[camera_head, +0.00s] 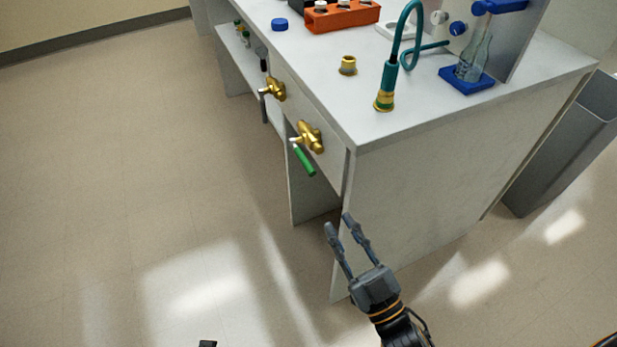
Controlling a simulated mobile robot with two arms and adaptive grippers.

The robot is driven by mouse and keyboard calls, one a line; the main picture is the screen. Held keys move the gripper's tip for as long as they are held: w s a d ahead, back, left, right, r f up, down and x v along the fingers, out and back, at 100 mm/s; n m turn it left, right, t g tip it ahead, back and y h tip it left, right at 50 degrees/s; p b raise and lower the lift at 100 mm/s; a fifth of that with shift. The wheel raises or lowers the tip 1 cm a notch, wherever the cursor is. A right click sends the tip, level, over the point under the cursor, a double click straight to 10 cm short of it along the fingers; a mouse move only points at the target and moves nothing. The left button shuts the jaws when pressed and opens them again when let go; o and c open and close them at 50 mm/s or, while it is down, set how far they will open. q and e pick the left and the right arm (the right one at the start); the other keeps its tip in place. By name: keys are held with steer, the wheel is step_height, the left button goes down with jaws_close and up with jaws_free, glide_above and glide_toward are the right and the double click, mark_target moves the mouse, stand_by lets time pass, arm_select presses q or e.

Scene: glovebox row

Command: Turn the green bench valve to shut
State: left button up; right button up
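The green bench valve has a brass body (313,137) on the front panel of the white bench, near its right corner. Its green lever (305,160) hangs down, tilted slightly right. My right gripper (338,223) is below and to the right of the lever, near the bench's end corner. Its two fingers are spread and empty, pointing up in the picture, and they do not touch the valve. A small dark piece at the bottom edge may be part of my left gripper (207,344); its fingers cannot be made out.
A second brass valve (273,89) with a dark lever is to the left on the panel. The benchtop (330,85) holds a brass fitting (348,65), a teal hose (388,80), an orange rack (340,17) and a flask (474,58). A grey bin (560,145) stands right. Floor left is clear.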

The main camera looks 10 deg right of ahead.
mark_target(306, 162)
steer(key=x, duration=0.8)
steer(key=r+p+x, duration=0.1)
steer(key=x, duration=0.3)
steer(key=shift+a+r, duration=0.2)
steer(key=shift+a, duration=0.05)
arm_select(q)
steer(key=shift+s+a+f, duration=0.1)
steer(key=shift+s+f, duration=0.2)
steer(key=shift+f, duration=0.3)
steer(key=shift+s+f, duration=0.3)
steer(key=shift+f, duration=0.3)
arm_select(e)
steer(key=shift+w+a+r, duration=0.2)
steer(key=shift+w+a, duration=0.05)
steer(key=shift+w, duration=0.4)
steer(key=shift+c, duration=0.4)
steer(key=c, duration=0.3)
arm_select(q)
steer(key=shift+w, duration=0.1)
arm_select(e)
jaws_close()
